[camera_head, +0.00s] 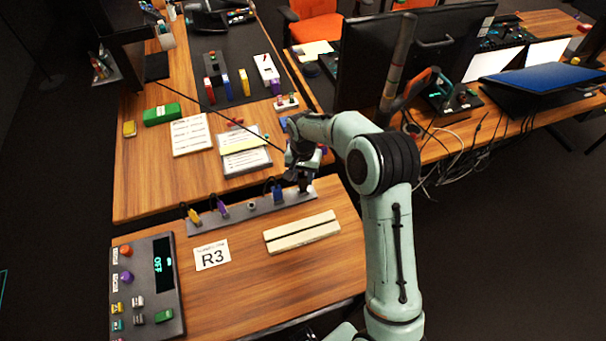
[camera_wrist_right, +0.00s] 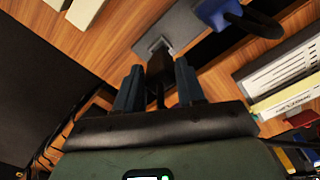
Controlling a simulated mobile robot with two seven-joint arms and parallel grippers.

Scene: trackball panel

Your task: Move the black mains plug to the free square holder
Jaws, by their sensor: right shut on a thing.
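A grey holder strip (camera_head: 238,213) lies along the back of the near table. My right gripper (camera_head: 303,184) is over its right end. In the right wrist view my right gripper (camera_wrist_right: 158,88) is shut on the black plug (camera_wrist_right: 159,66), with its dark cable running back between the fingers. A pale square holder (camera_wrist_right: 150,46) shows just beyond the plug; I cannot tell whether the plug is seated in it. A small square holder (camera_head: 251,205) in the strip's middle has no plug. A yellow plug (camera_head: 194,215), purple plug (camera_head: 223,208) and blue plug (camera_head: 277,192) stand in the strip.
A dark control panel (camera_head: 165,319) reading OFF is at the near left. A white R3 card (camera_head: 212,255) and a cream slotted block (camera_head: 302,232) lie in front of the strip. The blue plug's looped cable (camera_wrist_right: 256,24) is close to my gripper.

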